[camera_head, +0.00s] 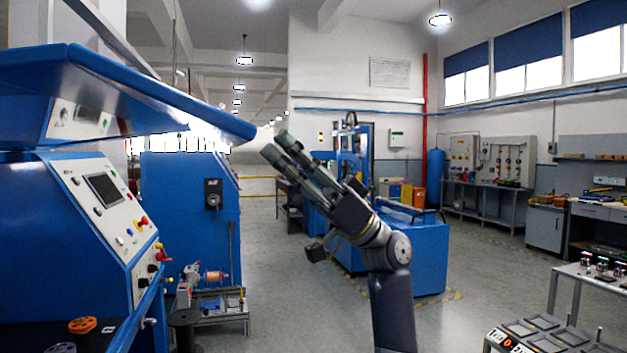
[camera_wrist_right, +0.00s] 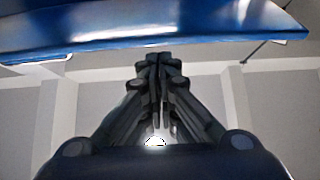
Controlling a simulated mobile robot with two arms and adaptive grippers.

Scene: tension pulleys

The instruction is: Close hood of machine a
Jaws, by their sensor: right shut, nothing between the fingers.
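The machine at the left is blue with a white control panel (camera_head: 112,205); I take it as machine a. Its blue hood (camera_head: 150,95) is raised and juts out to the right above the panel. My right gripper (camera_head: 273,143) is shut and empty, pointing up and left, near the hood's right end. In the head view I cannot tell whether the fingertips touch the hood. In the right wrist view the shut fingers (camera_wrist_right: 158,62) point up toward the hood's blue edge (camera_wrist_right: 165,37), with a thin gap seeming to lie between. My left gripper is not in view.
Behind the hood stands another blue machine (camera_head: 190,215). A small grey stand (camera_head: 218,308) with a spool is low beside the machine. A tray table (camera_head: 545,335) is at the lower right. The floor (camera_head: 480,290) between is clear.

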